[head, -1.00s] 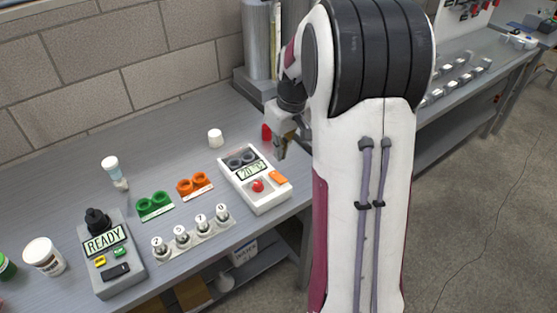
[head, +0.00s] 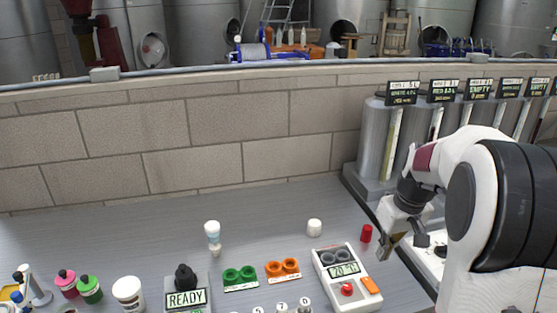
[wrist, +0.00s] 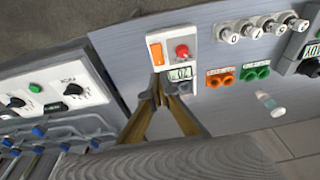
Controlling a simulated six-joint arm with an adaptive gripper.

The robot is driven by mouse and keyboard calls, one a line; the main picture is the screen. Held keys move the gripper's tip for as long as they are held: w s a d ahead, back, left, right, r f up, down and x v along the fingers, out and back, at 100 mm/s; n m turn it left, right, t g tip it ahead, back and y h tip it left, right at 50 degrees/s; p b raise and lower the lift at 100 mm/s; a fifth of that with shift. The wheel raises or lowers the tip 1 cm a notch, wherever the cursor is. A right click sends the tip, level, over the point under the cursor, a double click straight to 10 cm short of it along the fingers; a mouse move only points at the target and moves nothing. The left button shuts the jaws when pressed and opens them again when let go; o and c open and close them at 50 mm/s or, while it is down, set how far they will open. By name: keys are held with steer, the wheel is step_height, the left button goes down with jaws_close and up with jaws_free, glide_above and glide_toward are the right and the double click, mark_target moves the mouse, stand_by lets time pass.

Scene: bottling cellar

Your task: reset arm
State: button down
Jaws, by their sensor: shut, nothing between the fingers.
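My gripper (head: 388,252) is at the right of the bench in the head view, pointing down beside the white device with the 20 °C display (head: 345,278). A red cap (head: 366,233) stands just left of it. In the wrist view my gripper's fingers (wrist: 163,86) converge at the tips with nothing between them. There the tips overlap the edge of the same white device (wrist: 165,50), which has a red button and an orange switch. I cannot tell the gap between tips and device.
Green rings (head: 240,278), orange rings (head: 283,270), a white cap (head: 314,228), a small vial (head: 212,236) and the READY device (head: 186,297) stand on the bench. Metal cylinders with display signs (head: 402,92) stand behind my arm. The bench's back left is clear.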

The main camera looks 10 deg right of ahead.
steer(key=shift+m, duration=0.3)
steer(key=s+a+r+t, duration=0.1)
steer(key=s+a+r, duration=0.3)
steer(key=s+a, duration=0.7)
steer(key=s+a+r+t, duration=0.2)
steer(key=s+a+r, duration=0.2)
steer(key=s+a, duration=0.7)
steer(key=shift+s+r, duration=0.15)
steer(key=shift+s, duration=0.15)
steer(key=shift+a, duration=0.1)
stand_by(1.9)
